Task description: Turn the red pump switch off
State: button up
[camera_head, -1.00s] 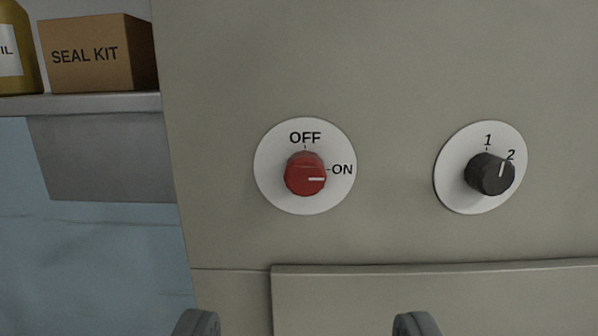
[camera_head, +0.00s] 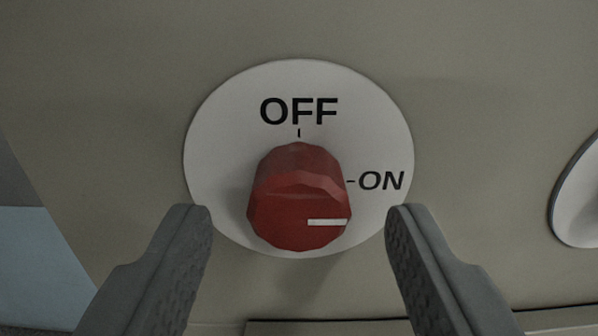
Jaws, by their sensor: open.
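The red pump switch (camera_head: 299,195) is a faceted knob in the middle of a round white dial plate (camera_head: 225,130) on a grey-beige panel. Its white pointer line points right, towards the ON mark. OFF is printed above the knob. My gripper (camera_head: 298,212) is open, with one finger on each side of the knob. In the picture both fingertips are apart from the knob, with gaps at left and right. Whether the fingertips reach to the knob's depth is hard to tell.
Part of a second white dial plate (camera_head: 580,200) shows at the right edge; its knob is out of view. A raised panel edge (camera_head: 400,327) runs along the bottom. The flat panel (camera_head: 480,90) around the switch is clear.

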jog(key=shift+w, duration=0.7)
jog(key=c, duration=1)
